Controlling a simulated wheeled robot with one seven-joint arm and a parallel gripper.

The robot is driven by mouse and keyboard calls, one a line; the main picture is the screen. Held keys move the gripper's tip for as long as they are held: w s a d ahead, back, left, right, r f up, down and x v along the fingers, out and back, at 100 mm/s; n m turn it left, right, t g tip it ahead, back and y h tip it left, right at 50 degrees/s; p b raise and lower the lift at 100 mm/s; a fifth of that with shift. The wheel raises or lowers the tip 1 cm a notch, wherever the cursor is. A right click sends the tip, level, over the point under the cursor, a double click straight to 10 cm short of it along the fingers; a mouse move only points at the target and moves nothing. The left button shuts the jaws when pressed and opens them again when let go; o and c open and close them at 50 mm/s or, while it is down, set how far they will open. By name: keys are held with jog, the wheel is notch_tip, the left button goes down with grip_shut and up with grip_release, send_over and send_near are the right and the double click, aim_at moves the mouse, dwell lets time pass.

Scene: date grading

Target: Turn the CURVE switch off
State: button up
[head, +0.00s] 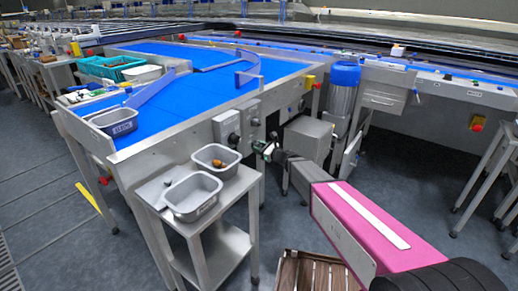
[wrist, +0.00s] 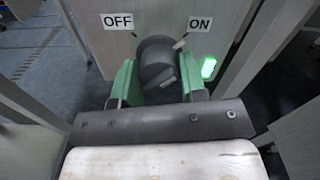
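In the wrist view a dark round switch knob (wrist: 157,62) sits on a pale panel, between an OFF label (wrist: 118,21) on the left and an ON label (wrist: 199,24) on the right. A pale mark by the knob's upper right points toward ON. A green lamp (wrist: 208,67) beside it is lit. My gripper (wrist: 158,88) is open, its green-padded fingers on either side of the knob; I cannot tell whether they touch it. No CURVE lettering is readable. In the head view my gripper (head: 264,148) is at the machine's side, hiding the switch.
Grey control boxes with knobs (head: 227,126) are left of my gripper. A small steel stand (head: 232,189) holds two metal trays below them. A grey cabinet (head: 308,138) and a blue-topped motor (head: 345,75) stand to the right. A wooden crate (head: 305,270) is on the floor.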

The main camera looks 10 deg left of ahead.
jog(key=shift+c, duration=1.2)
jog(key=n, duration=0.3)
jog(key=shift+n, duration=0.4)
jog(key=n, duration=0.4)
jog(key=shift+n, duration=0.3)
jog(key=n, duration=0.4)
jog(key=shift+n, duration=2.8)
